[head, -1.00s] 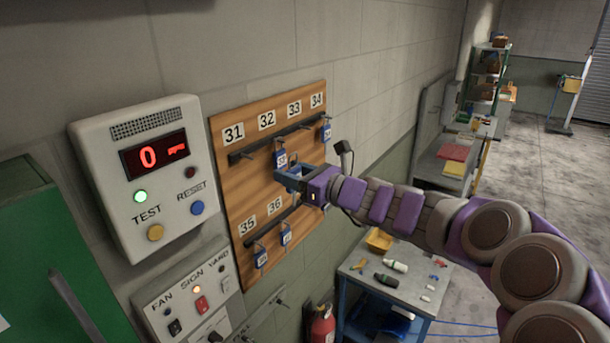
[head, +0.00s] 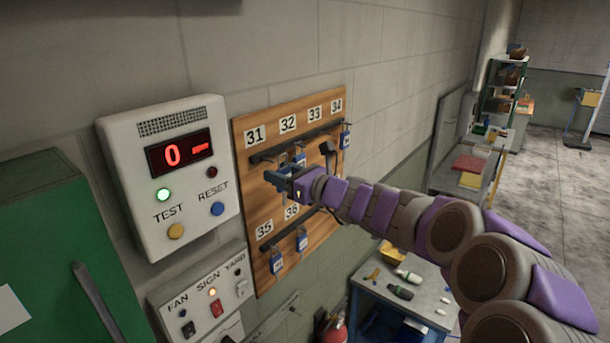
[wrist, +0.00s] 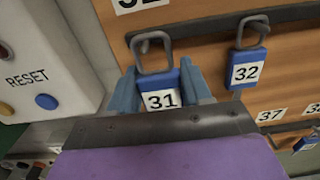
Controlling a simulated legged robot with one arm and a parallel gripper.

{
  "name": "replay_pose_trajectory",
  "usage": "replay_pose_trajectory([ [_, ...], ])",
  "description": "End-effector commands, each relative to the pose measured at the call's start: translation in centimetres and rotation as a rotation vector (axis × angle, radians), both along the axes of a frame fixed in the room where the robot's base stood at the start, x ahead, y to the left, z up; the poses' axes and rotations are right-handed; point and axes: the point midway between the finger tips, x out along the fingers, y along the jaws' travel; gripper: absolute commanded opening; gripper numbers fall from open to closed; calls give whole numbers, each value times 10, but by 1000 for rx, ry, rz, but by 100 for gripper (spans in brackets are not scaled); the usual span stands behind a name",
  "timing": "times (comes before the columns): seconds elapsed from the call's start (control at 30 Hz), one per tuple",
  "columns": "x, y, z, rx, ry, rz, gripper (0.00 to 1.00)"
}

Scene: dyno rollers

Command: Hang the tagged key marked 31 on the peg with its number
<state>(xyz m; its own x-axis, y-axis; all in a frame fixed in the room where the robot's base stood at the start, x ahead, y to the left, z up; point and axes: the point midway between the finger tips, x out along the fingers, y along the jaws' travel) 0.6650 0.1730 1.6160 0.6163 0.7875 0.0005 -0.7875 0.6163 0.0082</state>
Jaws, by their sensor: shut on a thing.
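My gripper (wrist: 168,95) is shut on the blue key tag marked 31 (wrist: 162,97). The tag is upright, with its grey metal loop (wrist: 153,56) standing above the fingers. In the head view my gripper (head: 283,180) is in front of the wooden key board (head: 257,215), below and a little right of the number 31 label (head: 255,136). The upper peg rail (head: 305,142) runs under the labels. In the wrist view the loop overlaps the rail's left end; I cannot tell whether it touches a peg.
A blue tag marked 32 (wrist: 246,70) hangs close to the right of my gripper. More tags hang at the far right of the upper rail (head: 345,138) and on the lower row (head: 277,262). The white meter box (head: 170,205) stands close on the left.

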Motion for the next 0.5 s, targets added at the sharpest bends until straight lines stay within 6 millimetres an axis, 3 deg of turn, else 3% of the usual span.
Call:
replay_pose_trajectory([
  [0.07, 2, 7, -1, -4, 0, 4, 19],
  [0.17, 5, 4, -1, 2, 0, 5, 10],
  [0.5, 13, 0, 0, 16, -6, 6, 9],
])
